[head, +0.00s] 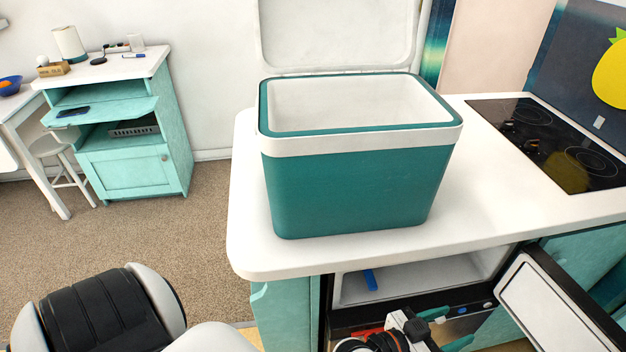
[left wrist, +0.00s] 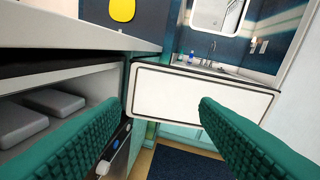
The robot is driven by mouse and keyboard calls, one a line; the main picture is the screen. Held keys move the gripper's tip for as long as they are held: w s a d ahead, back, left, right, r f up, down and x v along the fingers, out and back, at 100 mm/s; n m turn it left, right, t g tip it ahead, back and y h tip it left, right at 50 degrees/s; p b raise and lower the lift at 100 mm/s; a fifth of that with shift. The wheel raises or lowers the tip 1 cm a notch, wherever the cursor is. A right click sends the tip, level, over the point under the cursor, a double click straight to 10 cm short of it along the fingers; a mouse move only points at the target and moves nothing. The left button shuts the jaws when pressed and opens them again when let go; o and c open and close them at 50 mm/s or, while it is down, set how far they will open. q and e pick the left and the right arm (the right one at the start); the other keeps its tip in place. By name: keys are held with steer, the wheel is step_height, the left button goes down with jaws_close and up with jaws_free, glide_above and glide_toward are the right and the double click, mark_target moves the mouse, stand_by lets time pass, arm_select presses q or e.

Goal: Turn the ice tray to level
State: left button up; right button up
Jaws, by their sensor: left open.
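No ice tray shows clearly. A small blue piece (head: 370,279) stands tilted inside the white compartment under the counter; I cannot tell whether it is the tray. My left gripper (head: 447,328) is at the bottom of the head view, in front of the open compartment. Its two teal fingers are apart, with nothing between them; they also show in the left wrist view (left wrist: 158,108). In that view two grey slabs (left wrist: 55,102) lie inside the compartment to the left. My right gripper is not in view.
The open door (head: 545,305) stands out to the right of my left gripper and shows beyond its fingers in the left wrist view (left wrist: 190,97). A teal cooler (head: 350,190) with its lid up stands on the white counter (head: 480,215). A black cooktop (head: 560,140) is at right.

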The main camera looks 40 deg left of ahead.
arm_select(q)
steer(key=s+a+f+g+y+p, duration=0.1)
steer(key=s+a+f+g+y, duration=0.3)
steer(key=s+a, duration=0.35)
steer(key=s+a+f+g+y+p, duration=0.1)
steer(key=s+a+f+g+y, duration=0.1)
steer(key=s+a+f+g, duration=0.5)
steer(key=s+a+f+n+g+y+p, duration=0.1)
steer(key=s+f+p, duration=0.3)
steer(key=f, duration=0.4)
steer(key=shift+a+f+y, duration=0.15)
steer(key=shift+a+y, duration=0.25)
steer(key=shift+a, duration=0.15)
